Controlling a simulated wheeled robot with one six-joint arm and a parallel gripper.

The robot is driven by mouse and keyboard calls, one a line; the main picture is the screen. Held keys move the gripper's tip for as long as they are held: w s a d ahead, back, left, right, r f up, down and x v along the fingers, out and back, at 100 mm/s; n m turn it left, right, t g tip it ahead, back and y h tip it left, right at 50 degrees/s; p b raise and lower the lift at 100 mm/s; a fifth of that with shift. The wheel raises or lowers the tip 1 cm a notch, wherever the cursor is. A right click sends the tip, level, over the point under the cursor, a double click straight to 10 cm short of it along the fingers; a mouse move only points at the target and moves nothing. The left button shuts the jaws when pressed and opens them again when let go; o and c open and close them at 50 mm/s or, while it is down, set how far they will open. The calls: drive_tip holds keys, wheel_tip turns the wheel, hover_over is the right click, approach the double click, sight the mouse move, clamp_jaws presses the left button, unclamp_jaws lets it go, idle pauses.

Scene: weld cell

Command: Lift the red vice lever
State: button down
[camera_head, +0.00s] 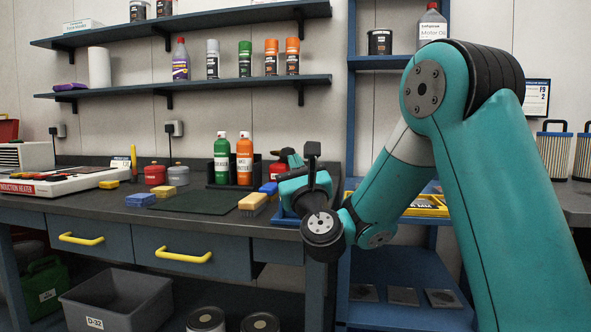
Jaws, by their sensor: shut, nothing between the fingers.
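My gripper (292,180) is at the end of my teal arm, above the right end of the workbench. My wrist faces the camera and hides most of the fingers; they are shut and hold nothing. A small red part (278,169) shows just behind and left of my gripper. It may belong to the vice, but too little shows to tell whether it is the lever. I cannot tell whether my gripper touches it. A blue piece (284,215) shows at the bench edge below my gripper, mostly hidden by my wrist.
The workbench (110,207) carries a green mat (200,201), a brush (254,202), a blue sponge (140,200) and a black holder with a green bottle (221,158) and an orange bottle (244,158). A blue shelf rack (400,290) stands right of the bench. Wall shelves hang above.

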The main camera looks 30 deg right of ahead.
drive_tip(key=a+r+b+v, duration=0.1)
drive_tip(key=b+v, duration=0.7)
drive_tip(key=v, duration=0.4)
drive_tip(key=shift+s+a, duration=0.2)
drive_tip(key=shift+s, duration=0.35)
drive_tip(key=shift+r, duration=0.1)
